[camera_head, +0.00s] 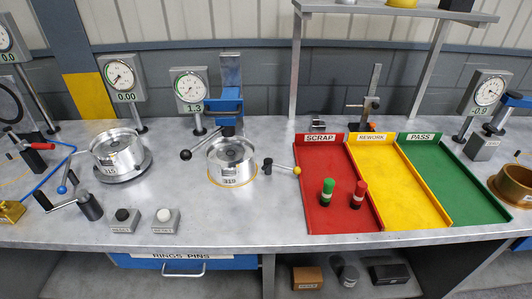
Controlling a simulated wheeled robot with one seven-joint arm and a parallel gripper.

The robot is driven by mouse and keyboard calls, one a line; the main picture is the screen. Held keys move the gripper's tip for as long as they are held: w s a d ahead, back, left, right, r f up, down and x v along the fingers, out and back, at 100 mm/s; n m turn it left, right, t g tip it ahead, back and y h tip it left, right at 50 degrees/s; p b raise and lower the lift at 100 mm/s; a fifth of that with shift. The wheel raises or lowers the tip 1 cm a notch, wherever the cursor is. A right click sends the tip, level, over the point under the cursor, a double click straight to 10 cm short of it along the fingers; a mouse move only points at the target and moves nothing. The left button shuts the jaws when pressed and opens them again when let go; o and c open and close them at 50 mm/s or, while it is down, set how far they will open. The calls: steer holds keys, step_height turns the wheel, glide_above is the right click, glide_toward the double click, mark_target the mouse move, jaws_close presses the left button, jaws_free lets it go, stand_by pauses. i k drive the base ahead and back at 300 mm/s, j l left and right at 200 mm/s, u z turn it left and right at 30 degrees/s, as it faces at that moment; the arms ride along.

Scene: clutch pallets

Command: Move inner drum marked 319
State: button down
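A silver metal drum (232,152) stands upright on the bench at the middle left, under a blue-topped fixture (229,98). The small label on its front seems to read 319. A thin yellow-orange ring shows around its base. A second silver drum (118,150), with a label that seems to read 315, sits on a round metal base to the left. My gripper is not in view.
Dial gauges (190,89) stand behind the drums. A lever with a yellow knob (297,170) is right of the drum. Red scrap (335,212), yellow rework (402,200) and green pass (450,182) trays lie to the right. Two buttons (145,218) sit in front.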

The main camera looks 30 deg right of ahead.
mark_target(231, 161)
steer(key=i+u, duration=0.65)
steer(key=u, duration=0.15)
